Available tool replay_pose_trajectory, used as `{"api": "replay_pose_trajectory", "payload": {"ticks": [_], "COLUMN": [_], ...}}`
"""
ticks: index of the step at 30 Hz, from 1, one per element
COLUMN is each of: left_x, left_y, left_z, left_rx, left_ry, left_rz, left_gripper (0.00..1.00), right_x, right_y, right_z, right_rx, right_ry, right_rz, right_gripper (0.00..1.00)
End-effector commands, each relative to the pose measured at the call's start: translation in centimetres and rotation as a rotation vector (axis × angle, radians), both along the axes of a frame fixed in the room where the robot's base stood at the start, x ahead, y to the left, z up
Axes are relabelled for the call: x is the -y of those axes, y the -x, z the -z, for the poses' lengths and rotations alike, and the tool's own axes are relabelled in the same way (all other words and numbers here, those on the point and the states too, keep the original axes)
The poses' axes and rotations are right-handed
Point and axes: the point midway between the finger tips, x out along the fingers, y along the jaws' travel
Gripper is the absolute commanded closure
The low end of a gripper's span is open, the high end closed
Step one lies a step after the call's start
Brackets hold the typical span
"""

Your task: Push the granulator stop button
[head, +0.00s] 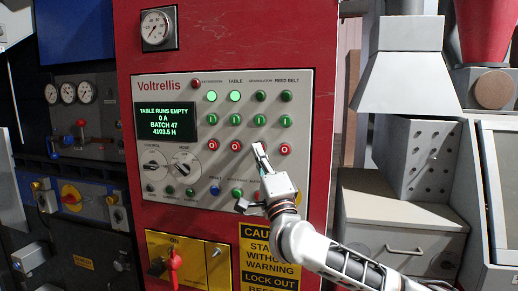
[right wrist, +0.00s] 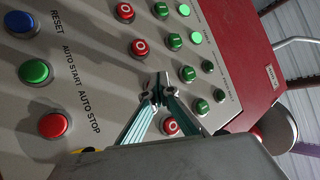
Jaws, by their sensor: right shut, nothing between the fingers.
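The grey control panel (head: 222,180) carries a row of red stop buttons under the column labels. Two red buttons (head: 235,146) show left of my right gripper (head: 258,146), and the feed belt red button (head: 284,149) shows right of it. The granulator stop button, third in the row, is hidden behind my fingertips in both views. In the right wrist view the shut, empty fingertips (right wrist: 160,90) lie over the gap between the table stop button (right wrist: 138,47) and the feed belt stop button (right wrist: 171,127). I cannot tell whether they touch the button. My left gripper is not in view.
Green buttons (head: 259,121) sit above the red row. The separator and table lamps (head: 235,96) glow; the granulator lamp (head: 259,95) looks dark. The display (head: 168,118) reads "TABLE RUNS EMPTY". A blue reset button (head: 214,190) and red auto stop button (right wrist: 54,125) lie lower.

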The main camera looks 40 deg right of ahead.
Motion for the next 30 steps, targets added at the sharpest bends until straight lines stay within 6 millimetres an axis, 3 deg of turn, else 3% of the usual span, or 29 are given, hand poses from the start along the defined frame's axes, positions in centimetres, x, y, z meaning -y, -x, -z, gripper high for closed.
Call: {"api": "replay_pose_trajectory", "payload": {"ticks": [30], "left_x": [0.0], "left_y": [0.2], "left_z": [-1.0], "left_rx": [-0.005], "left_ry": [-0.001], "left_rz": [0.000], "left_gripper": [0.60], "right_x": [-1.3], "right_y": [1.2], "right_z": [0.0], "right_rx": [0.000], "right_ry": [0.000], "right_rz": [0.000], "right_gripper": [1.00]}}
